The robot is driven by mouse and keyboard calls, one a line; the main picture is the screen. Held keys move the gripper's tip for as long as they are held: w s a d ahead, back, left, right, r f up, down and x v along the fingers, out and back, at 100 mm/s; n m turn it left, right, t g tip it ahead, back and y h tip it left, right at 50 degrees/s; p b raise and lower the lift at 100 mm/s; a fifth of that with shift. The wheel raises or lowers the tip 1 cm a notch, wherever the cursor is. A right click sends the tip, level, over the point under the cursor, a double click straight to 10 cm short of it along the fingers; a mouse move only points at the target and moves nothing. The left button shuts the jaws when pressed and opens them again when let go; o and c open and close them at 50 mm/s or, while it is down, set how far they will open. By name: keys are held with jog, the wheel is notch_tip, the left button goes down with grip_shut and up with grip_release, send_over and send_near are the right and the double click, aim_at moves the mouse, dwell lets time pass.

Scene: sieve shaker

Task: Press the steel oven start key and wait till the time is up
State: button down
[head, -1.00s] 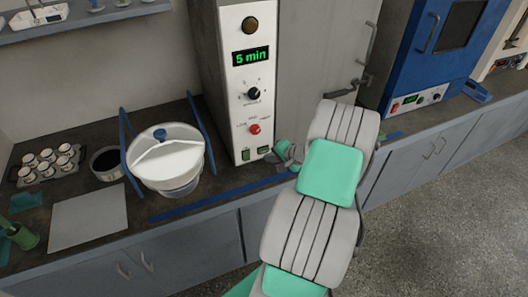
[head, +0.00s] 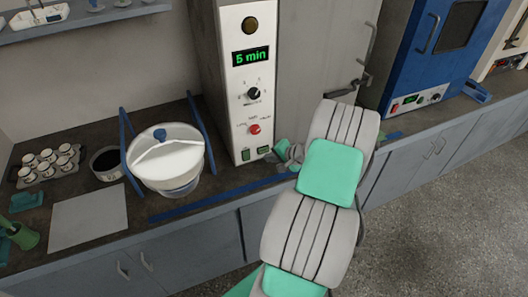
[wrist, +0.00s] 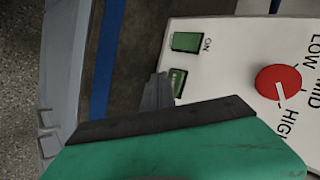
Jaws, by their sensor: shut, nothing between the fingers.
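The steel oven (head: 313,60) is a tall grey cabinet with a white control panel (head: 236,120). Its display (head: 251,56) reads "5 min" in green. Two green keys sit at the panel's foot: the left key (head: 246,155), marked ON in the wrist view (wrist: 186,42), and the right key (head: 263,150), which also shows in the wrist view (wrist: 177,82). My gripper (head: 273,156) is shut and empty, just right of the right key. In the wrist view its dark fingertips (wrist: 158,92) lie close beside that key; contact cannot be told. The right key's marking is unreadable.
A black knob (head: 253,93) and a red knob (head: 254,129) sit above the keys. A white-lidded pot (head: 168,160) stands left of the oven. A blue oven (head: 440,50) stands right. The floor (head: 440,230) is clear.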

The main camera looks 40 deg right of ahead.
jog(key=shift+w, duration=0.1)
jog(key=shift+w+d, duration=0.1)
jog(key=shift+w, duration=0.25)
jog(key=shift+w+d+b, duration=0.15)
jog(key=shift+w+b, duration=0.3)
jog(key=shift+b, duration=0.1)
dwell(0.5)
jog(key=shift+s, duration=0.1)
jog(key=shift+s+a, duration=0.25)
jog(key=shift+s, duration=0.55)
jog(key=shift+s+a+p, duration=0.25)
jog(key=shift+s+p, duration=0.05)
jog(key=shift+s, duration=0.5)
jog(key=shift+s+a+p, duration=0.2)
jog(key=shift+s+p, duration=0.1)
jog(key=shift+s, duration=0.45)
jog(key=shift+s+a+p, duration=0.25)
jog(key=shift+s+p, duration=0.05)
jog(key=shift+s, duration=0.5)
